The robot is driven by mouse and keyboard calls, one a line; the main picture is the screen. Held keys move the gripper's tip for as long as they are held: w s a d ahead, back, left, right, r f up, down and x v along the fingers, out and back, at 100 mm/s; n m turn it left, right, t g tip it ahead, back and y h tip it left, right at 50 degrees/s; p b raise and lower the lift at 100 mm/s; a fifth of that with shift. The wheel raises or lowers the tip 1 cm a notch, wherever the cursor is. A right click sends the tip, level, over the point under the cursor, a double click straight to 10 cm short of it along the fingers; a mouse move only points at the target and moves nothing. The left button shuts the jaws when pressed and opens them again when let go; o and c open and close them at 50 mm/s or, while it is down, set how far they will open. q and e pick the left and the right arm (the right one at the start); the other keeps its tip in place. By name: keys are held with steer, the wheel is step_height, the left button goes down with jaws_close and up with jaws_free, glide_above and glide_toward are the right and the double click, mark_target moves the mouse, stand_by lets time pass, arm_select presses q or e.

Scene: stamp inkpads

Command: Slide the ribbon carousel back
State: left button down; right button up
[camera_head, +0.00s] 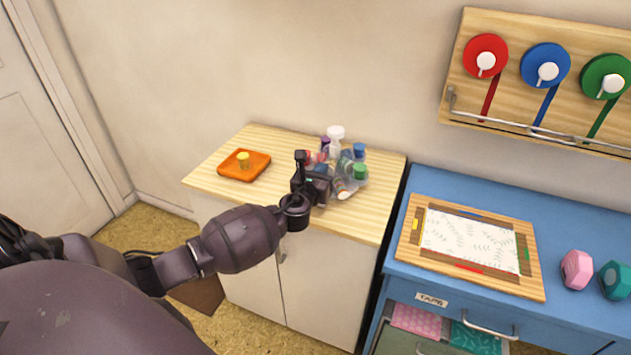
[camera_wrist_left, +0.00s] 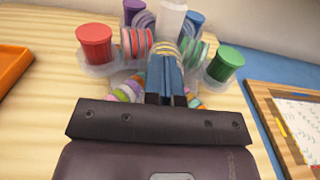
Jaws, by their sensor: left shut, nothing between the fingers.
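The ribbon carousel (camera_head: 345,184) stands on the light wooden cabinet top, with ribbon rolls and colored-capped jars around a white center post. In the left wrist view the carousel (camera_wrist_left: 135,45) fills the upper middle, with a red jar at left, a purple and a blue one behind, and a green one at right. My left gripper (camera_head: 318,178) is at the carousel's near left side, and its shut fingers (camera_wrist_left: 166,80) point at the rolls. Whether the fingertips touch the carousel I cannot tell. My right gripper is not in view.
An orange tray (camera_head: 233,168) with a yellow-topped item sits left on the cabinet top. A blue cabinet (camera_head: 430,181) to the right bears a wooden framed board (camera_head: 410,227) and pink and teal faceted objects. The wall rack (camera_head: 460,60) holds red, blue and green spools.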

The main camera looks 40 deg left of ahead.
mark_target(330, 157)
arm_select(q)
steer(key=b+x, duration=0.2)
steer(key=x, duration=0.6)
steer(key=shift+w+f, duration=0.1)
steer(key=shift+w, duration=0.2)
steer(key=shift+w+a, duration=0.1)
steer(key=shift+w, duration=0.25)
steer(key=shift+r, duration=0.2)
steer(key=shift+f, duration=0.1)
